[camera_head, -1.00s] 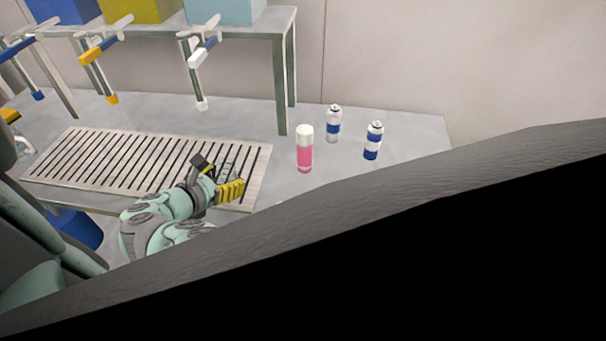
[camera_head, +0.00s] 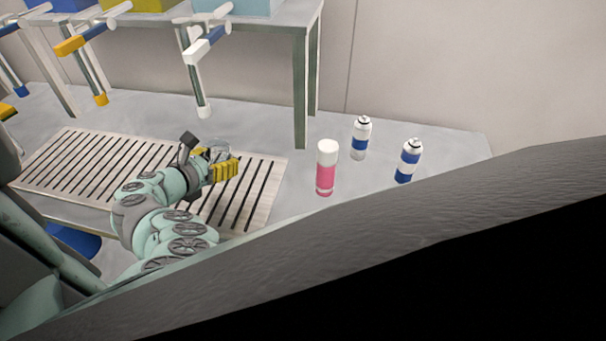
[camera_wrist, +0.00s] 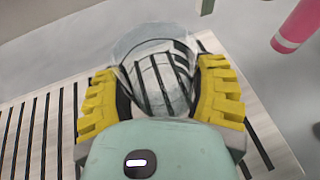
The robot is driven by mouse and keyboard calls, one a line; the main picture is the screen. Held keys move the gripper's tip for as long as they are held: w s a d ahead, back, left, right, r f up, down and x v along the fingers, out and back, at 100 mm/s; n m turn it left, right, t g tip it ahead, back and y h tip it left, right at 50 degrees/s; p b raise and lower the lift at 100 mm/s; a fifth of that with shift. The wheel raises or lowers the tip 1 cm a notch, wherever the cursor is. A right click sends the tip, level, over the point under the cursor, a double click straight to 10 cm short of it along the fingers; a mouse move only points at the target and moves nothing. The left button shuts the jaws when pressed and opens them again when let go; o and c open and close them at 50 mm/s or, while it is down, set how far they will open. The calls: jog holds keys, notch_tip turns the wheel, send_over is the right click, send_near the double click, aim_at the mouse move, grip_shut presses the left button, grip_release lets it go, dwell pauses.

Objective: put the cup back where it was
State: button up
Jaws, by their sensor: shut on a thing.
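A clear, see-through cup (camera_wrist: 160,75) is between the yellow fingers of my gripper (camera_wrist: 160,92) in the wrist view. The fingers are shut on its two sides. The slats of the grate show through the cup. In the head view, my gripper (camera_head: 218,164) is over the right part of the slatted grate (camera_head: 75,150), and the cup (camera_head: 218,150) shows only faintly at the fingers. I cannot tell whether the cup touches the grate or is held above it.
A pink can with a white cap (camera_head: 326,168) stands right of the grate. Two blue and white cans (camera_head: 361,138) (camera_head: 409,160) stand beyond it. A raised shelf (camera_head: 290,35) with coloured bins and dispensing nozzles (camera_head: 200,70) is behind. A dark panel covers the lower right.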

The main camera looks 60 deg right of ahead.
jog(key=shift+w+d, duration=0.15)
jog(key=shift+w, duration=0.05)
jog(key=shift+f, duration=0.2)
notch_tip(320, 180, down, 3)
jog(key=b, duration=0.4)
jog(key=shift+s+f, duration=0.15)
jog(key=shift+f, duration=0.1)
jog(key=o, duration=1.2)
jog(key=shift+r, duration=0.2)
jog(key=v, duration=1.2)
